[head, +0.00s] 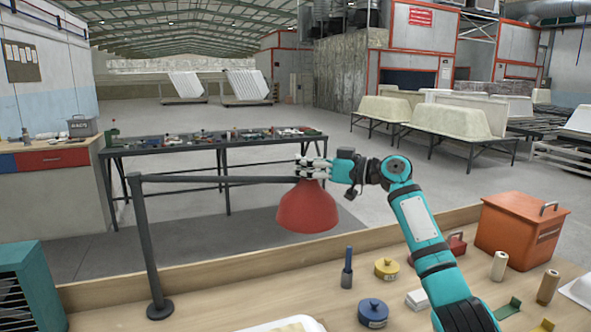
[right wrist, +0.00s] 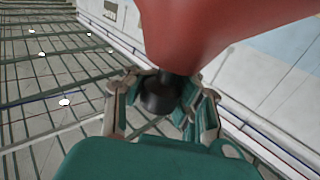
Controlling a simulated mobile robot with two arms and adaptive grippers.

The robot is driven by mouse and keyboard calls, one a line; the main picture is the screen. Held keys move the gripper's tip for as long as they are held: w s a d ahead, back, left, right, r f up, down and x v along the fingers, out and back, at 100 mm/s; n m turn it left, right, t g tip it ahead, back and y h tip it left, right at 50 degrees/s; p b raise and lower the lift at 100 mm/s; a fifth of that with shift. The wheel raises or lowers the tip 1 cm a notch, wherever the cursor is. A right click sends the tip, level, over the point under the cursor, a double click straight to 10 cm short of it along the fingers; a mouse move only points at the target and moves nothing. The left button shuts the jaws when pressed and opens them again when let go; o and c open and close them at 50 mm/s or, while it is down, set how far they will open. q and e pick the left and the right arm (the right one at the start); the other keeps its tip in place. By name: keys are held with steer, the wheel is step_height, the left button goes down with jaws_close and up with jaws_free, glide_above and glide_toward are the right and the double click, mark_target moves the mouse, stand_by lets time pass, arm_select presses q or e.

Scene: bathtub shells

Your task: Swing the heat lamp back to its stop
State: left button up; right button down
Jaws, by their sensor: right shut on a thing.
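The heat lamp has a red bell shade (head: 307,208) hanging from the end of a dark horizontal arm (head: 220,181). That arm runs left to an upright dark post (head: 147,245) on a round base on the workbench. My right gripper (head: 314,168) is at the top of the shade, by the arm's end. In the right wrist view the red shade (right wrist: 220,30) fills the upper part, and my fingers are shut around the dark neck (right wrist: 160,93) beside it. The stop cannot be made out. My left gripper is not in view.
A teal cabinet (head: 28,285) stands at left. Behind is a long table (head: 215,145) of parts.

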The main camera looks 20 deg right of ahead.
steer(key=shift+d, duration=0.5)
steer(key=c, duration=1.9)
jaws_free()
steer(key=shift+r, duration=0.1)
steer(key=o, duration=0.9)
steer(key=shift+s+d, duration=0.35)
steer(key=shift+d, duration=0.35)
steer(key=shift+o, duration=0.2)
steer(key=shift+a, duration=0.2)
steer(key=v, duration=1.2)
